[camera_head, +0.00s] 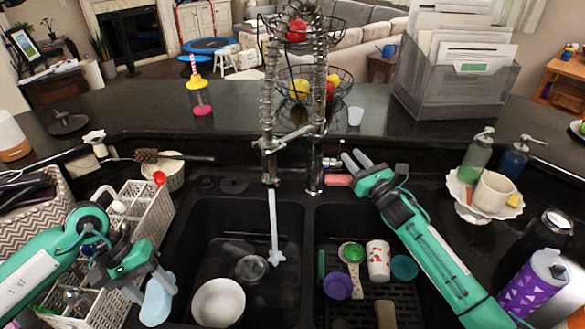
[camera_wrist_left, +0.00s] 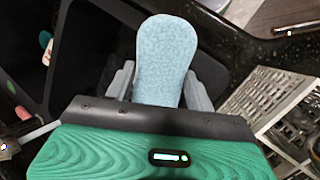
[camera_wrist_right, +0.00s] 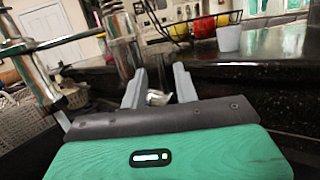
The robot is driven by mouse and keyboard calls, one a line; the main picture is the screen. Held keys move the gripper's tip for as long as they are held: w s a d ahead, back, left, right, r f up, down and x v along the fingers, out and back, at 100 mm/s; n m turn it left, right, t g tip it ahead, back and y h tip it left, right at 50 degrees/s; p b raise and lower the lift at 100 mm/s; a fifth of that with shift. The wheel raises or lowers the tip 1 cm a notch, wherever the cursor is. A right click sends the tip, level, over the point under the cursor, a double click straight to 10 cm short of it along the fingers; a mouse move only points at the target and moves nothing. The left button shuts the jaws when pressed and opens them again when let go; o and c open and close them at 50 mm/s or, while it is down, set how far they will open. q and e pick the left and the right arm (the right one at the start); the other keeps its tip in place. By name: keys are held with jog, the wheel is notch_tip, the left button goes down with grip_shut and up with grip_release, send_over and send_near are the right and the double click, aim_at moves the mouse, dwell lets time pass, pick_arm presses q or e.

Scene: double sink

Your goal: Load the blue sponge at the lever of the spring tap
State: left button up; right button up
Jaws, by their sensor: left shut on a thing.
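The light blue sponge (camera_head: 157,300) is in my left gripper (camera_head: 146,287), over the left edge of the left basin. It also fills the middle of the left wrist view (camera_wrist_left: 166,60), standing out between the fingers. The spring tap (camera_head: 316,140) stands behind the sinks, and a stream of water runs from its spout into the left basin. My right gripper (camera_head: 355,163) is open just right of the tap's post. In the right wrist view, a small shiny piece (camera_wrist_right: 157,97) shows between the parted fingers; I cannot tell whether it is the tap's lever.
The left basin holds a white bowl (camera_head: 218,303) and a clear glass (camera_head: 251,268). The right basin holds a purple cup (camera_head: 338,286), a white patterned cup (camera_head: 378,260) and a teal cup (camera_head: 404,267). White racks (camera_head: 140,213) stand left; soap bottles (camera_head: 478,155) stand right.

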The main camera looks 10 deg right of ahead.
jog(key=b+v, duration=0.1)
jog(key=v, duration=0.4)
jog(key=shift+s, duration=0.3)
dwell(0.4)
